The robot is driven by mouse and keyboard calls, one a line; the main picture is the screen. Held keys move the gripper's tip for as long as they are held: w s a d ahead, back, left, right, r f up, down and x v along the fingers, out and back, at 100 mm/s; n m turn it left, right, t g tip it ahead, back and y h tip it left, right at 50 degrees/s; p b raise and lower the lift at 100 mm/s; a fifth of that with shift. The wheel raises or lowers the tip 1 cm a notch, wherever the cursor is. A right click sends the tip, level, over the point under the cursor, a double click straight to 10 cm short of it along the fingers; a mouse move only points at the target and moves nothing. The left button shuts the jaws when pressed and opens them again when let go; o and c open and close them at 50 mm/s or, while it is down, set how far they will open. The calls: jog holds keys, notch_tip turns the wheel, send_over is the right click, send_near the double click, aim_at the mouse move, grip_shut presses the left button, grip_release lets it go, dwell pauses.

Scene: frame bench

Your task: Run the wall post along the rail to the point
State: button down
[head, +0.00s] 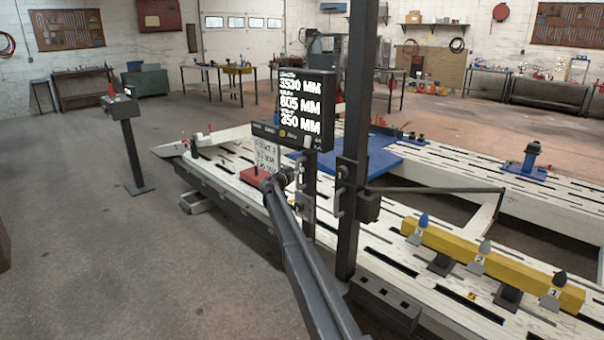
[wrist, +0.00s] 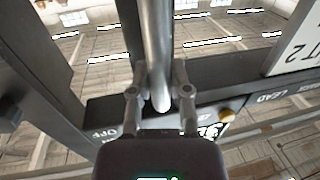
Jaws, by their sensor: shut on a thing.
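The wall post (head: 355,120) is a tall dark upright at the near edge of the white bench. A dark carriage (head: 368,206) on it bears a thin arm (head: 435,189) reaching right, its end over the bench. My gripper (head: 287,180) is left of the post, partly hidden by my arm. In the wrist view my gripper (wrist: 160,92) is shut on a round grey bar (wrist: 158,45), the handle. A yellow beam (head: 455,245) carries points numbered 3, 2 and 1: a blue cone (head: 423,221), a grey one (head: 485,246) and a dark one (head: 560,278).
A display (head: 305,108) beside the post reads 3530, 805 and 350 MM. A blue plate (head: 370,155) lies on the white bench (head: 440,160). A pedestal (head: 130,150) stands at left. The floor (head: 90,260) left of the bench is clear.

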jog(key=shift+s, duration=0.1)
jog(key=c, duration=0.6)
grip_release()
jog(key=shift+v, duration=5.95)
jog(key=shift+f, duration=0.1)
